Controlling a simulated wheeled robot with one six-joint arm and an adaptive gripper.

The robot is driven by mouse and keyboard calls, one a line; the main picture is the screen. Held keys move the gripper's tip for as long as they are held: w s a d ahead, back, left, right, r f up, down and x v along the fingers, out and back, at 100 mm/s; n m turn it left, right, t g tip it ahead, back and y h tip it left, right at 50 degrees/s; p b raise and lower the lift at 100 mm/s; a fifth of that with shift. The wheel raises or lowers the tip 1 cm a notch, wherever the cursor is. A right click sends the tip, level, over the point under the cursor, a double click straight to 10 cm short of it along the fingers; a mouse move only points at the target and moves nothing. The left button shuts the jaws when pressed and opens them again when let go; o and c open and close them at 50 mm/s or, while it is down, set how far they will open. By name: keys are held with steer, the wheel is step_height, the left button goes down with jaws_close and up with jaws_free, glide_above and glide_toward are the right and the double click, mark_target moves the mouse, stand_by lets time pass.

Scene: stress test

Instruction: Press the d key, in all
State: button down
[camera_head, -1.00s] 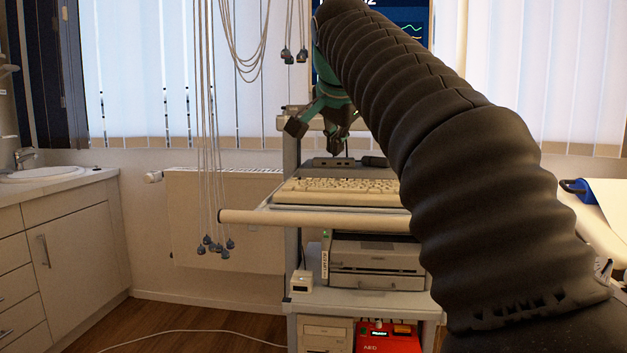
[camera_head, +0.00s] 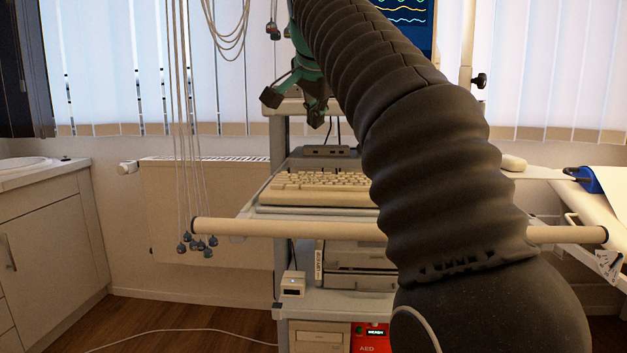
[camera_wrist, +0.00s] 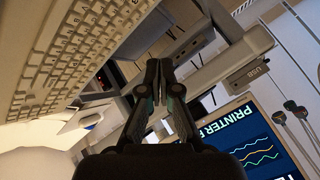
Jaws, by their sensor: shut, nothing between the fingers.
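The beige keyboard (camera_head: 318,184) lies on the upper shelf of a cart in the head view, its right end hidden by my arm. It also fills the upper left of the wrist view (camera_wrist: 72,48), seen tilted. The key letters are too small to read, so I cannot tell which is the d key. My gripper (camera_head: 296,104), green with dark tips, hangs above the keyboard's back left part in the head view. In the wrist view my gripper (camera_wrist: 157,68) has its fingers together and empty, apart from the keyboard, which lies to their left.
A grey box (camera_head: 330,155) stands behind the keyboard. The cart's front bar (camera_head: 270,228) runs before the shelf. Hanging cables (camera_head: 185,150) are at left. A monitor (camera_wrist: 255,140) shows in the wrist view. A printer-like device (camera_head: 350,262) sits below. A sink counter (camera_head: 40,172) stands far left.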

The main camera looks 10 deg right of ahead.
steer(key=b, duration=0.2)
glide_above(315, 181)
step_height(315, 181, down, 6)
steer(key=shift+f, duration=0.1)
steer(key=shift+f+b, duration=1.05)
steer(key=shift+f, duration=0.1)
steer(key=shift+f, duration=0.15)
stand_by(0.5)
steer(key=shift+f, duration=0.3)
steer(key=shift+f+b, duration=0.25)
steer(key=shift+b, duration=0.25)
stand_by(0.3)
steer(key=shift+r, duration=0.15)
steer(key=shift+r+p, duration=0.6)
steer(key=shift+p, duration=0.2)
